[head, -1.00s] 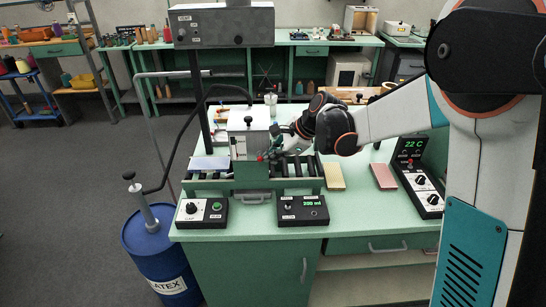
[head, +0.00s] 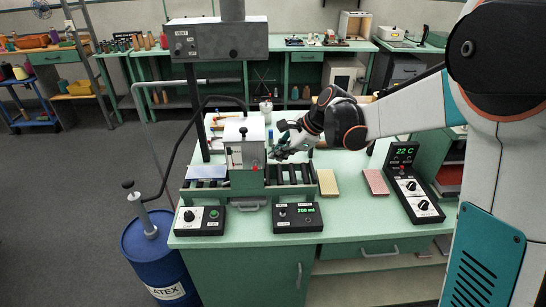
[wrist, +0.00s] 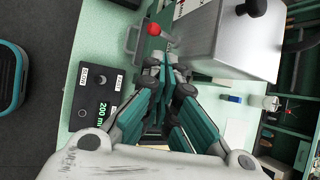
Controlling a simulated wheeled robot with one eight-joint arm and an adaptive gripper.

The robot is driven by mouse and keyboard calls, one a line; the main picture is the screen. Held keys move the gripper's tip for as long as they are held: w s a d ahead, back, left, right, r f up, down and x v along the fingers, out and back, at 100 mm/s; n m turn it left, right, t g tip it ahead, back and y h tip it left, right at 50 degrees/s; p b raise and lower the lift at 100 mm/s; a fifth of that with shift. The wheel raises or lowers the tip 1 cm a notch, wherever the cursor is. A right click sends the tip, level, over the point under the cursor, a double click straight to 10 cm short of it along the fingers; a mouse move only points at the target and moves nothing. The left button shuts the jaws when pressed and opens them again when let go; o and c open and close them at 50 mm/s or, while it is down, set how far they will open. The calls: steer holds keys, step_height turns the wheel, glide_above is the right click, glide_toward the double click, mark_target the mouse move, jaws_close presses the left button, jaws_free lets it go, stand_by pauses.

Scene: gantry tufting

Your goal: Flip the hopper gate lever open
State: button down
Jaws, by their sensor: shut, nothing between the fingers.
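The hopper (head: 246,143) is a pale metal box with a black knob on its lid, standing over a roller bed; it fills the upper right of the wrist view (wrist: 232,45). A red-knobbed lever (head: 254,168) is low on its front right; its red knob also shows in the wrist view (wrist: 154,29), and most of its arm is hard to make out. My gripper (head: 277,153) is just right of the hopper, apart from the lever. In the wrist view the teal fingers (wrist: 168,76) are shut and empty, below the red knob.
A control box (head: 298,217) with a green "200 ml" display and a switch box (head: 200,220) stand at the bench front. Yellow (head: 328,183) and pink (head: 376,182) pads lie to the right. A blue latex drum (head: 158,255) stands left of the bench.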

steer(key=p+v, duration=0.1)
steer(key=v, duration=0.2)
steer(key=shift+d+r, duration=0.2)
steer(key=shift+r, duration=0.1)
steer(key=s+d+f+n+t+h+b, duration=0.1)
steer(key=s+n, duration=0.4)
steer(key=s, duration=0.5)
steer(key=s+d+f+n+t+h+b, duration=0.1)
steer(key=s+d+f+n+h+b, duration=0.1)
steer(key=s+d+n+b, duration=0.4)
steer(key=s+d+f+n+t+h+b, duration=0.1)
steer(key=s+n, duration=0.5)
steer(key=s, duration=0.8)
steer(key=d+f+h+b, duration=0.1)
steer(key=d+h+b, duration=0.1)
steer(key=d, duration=0.1)
steer(key=shift+s+f, duration=0.3)
steer(key=shift+s, duration=0.1)
